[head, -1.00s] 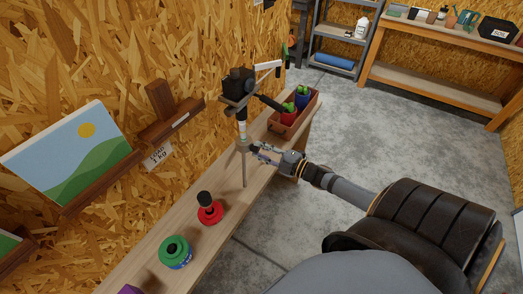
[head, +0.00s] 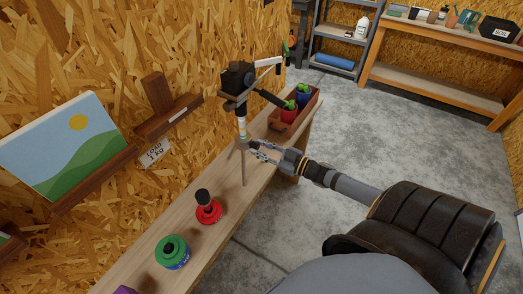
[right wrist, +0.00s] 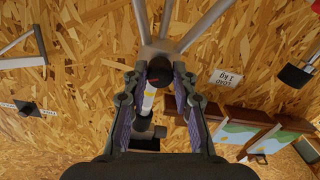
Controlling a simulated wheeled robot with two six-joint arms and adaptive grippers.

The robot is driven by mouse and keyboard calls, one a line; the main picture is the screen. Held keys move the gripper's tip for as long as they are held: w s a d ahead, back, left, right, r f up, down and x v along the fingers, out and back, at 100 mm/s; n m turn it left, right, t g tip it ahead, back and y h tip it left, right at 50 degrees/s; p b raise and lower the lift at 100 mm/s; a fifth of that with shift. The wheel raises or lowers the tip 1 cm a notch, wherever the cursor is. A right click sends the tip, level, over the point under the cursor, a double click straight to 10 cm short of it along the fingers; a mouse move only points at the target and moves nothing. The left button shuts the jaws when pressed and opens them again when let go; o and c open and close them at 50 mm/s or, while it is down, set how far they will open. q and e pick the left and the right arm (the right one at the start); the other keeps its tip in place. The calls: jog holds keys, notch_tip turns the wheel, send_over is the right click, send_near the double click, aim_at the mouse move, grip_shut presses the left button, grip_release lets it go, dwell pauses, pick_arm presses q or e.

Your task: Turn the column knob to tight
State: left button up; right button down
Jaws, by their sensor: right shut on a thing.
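A tripod (head: 242,165) stands on the plank bench with a black camera (head: 237,76) on top. Its white column section (head: 241,127) also shows in the right wrist view (right wrist: 148,103), where the picture is upside down. My right gripper (head: 254,147) reaches in from the right at the column's collar. In the right wrist view its two fingers (right wrist: 158,84) close around the column knob (right wrist: 158,72), dark with a red patch. The fingers hide part of the knob, and I cannot read its marks. My left gripper is not in view.
A red knobbed item (head: 208,208) and a green round item (head: 171,251) stand on the bench (head: 215,247) nearer me. A wooden crate (head: 285,128) with red and blue things stands behind the tripod. The chipboard wall with a picture (head: 62,150) is close on the left.

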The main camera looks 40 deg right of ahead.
jog(key=m+b, duration=0.1)
jog(key=m, duration=0.3)
jog(key=shift+f+m, duration=0.15)
jog(key=shift+m, duration=0.15)
dwell(0.4)
jog(key=c, duration=1.1)
grip_release()
jog(key=shift+o, duration=0.2)
jog(key=shift+s, duration=0.1)
jog(key=v, duration=0.7)
jog(key=shift+s, duration=0.15)
jog(key=shift+d, duration=0.1)
